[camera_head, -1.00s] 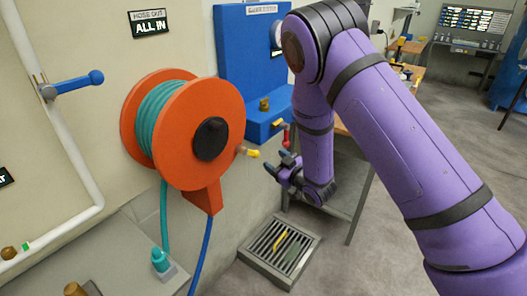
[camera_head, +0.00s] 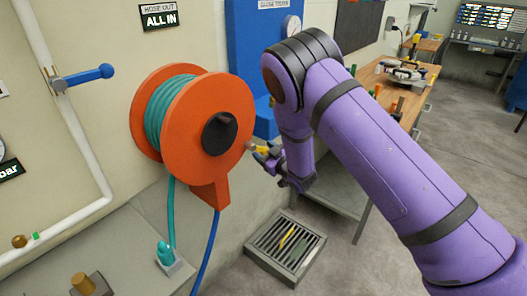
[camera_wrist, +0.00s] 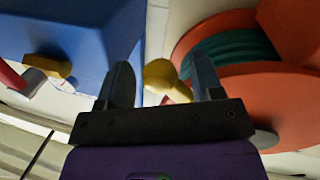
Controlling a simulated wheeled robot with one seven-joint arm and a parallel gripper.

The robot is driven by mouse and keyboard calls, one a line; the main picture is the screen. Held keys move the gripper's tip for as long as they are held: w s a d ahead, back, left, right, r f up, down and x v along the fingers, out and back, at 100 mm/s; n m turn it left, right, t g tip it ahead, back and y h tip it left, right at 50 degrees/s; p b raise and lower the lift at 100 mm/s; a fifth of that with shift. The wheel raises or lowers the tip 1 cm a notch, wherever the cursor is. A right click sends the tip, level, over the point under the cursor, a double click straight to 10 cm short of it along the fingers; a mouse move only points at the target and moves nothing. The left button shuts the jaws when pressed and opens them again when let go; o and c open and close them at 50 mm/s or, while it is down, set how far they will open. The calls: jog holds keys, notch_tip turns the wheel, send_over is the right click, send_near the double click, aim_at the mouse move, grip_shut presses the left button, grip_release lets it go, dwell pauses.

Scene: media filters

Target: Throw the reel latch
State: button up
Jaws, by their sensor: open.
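The orange hose reel (camera_head: 228,105) with teal hose is mounted on the wall, left of my arm. Its latch is a short lever with a yellow tip (camera_head: 261,150) at the reel's right side. My gripper (camera_head: 268,157) is open beside this tip, with its fingers pointing left towards the reel. In the wrist view the yellow tip (camera_wrist: 158,73) shows between the two open fingers of my gripper (camera_wrist: 160,75). The fingers stand apart on either side of it, and I cannot tell whether either touches it. The reel's orange rim (camera_wrist: 290,90) is close on the right.
A blue wall unit (camera_head: 249,60) stands behind my arm; it fills the wrist view's left side (camera_wrist: 70,40), with a yellow-and-red fitting. A floor grate (camera_head: 270,268) lies below. A blue-handled pipe valve (camera_head: 90,76) is at left. The sign (camera_head: 160,16) reads "HOSE OUT ALL IN".

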jog(key=shift+w+a, duration=0.25)
jog(key=shift+w, duration=0.05)
jog(key=c, duration=1.1)
jog(key=shift+r, duration=0.1)
jog(key=shift+w, duration=0.1)
